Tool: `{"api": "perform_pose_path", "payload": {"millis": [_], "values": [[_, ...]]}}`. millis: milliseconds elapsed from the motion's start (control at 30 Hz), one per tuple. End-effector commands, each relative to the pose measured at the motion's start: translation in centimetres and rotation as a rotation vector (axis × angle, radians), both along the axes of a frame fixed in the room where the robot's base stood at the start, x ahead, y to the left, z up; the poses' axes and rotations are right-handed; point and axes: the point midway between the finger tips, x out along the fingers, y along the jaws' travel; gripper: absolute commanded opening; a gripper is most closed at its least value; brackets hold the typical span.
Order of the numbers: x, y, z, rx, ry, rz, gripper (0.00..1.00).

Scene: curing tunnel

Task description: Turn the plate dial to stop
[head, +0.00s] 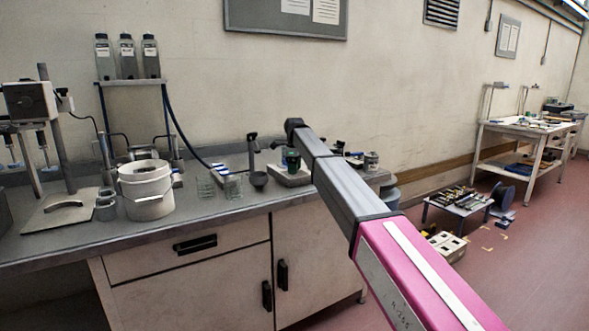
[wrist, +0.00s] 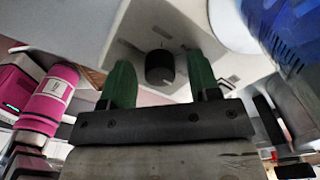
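The plate dial (wrist: 160,67) is a black round knob on the pale front face of the plate unit (wrist: 215,62), seen in the wrist view. My gripper (wrist: 158,62) is open, with one green finger on each side of the dial in the picture. Clear gaps show between the knob and both fingers, and I see no contact.
The bench (head: 215,214) also holds a white bucket (head: 146,190), wire racks (head: 206,187) and a dark ladle-like stand (head: 254,160) close left of the plate unit. A grey can (head: 371,161) stands to the right. A blue ribbed object (wrist: 290,35) is close at upper right in the wrist view.

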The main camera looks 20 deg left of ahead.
Motion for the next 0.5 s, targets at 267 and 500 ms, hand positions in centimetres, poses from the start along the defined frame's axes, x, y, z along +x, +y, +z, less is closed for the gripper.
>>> {"api": "perform_pose_path", "payload": {"millis": [267,500], "values": [[0.00,0.00,0.03,0.000,0.000,0.000,0.08],[-0.01,0.00,0.04,0.000,0.000,0.036,0.08]]}}
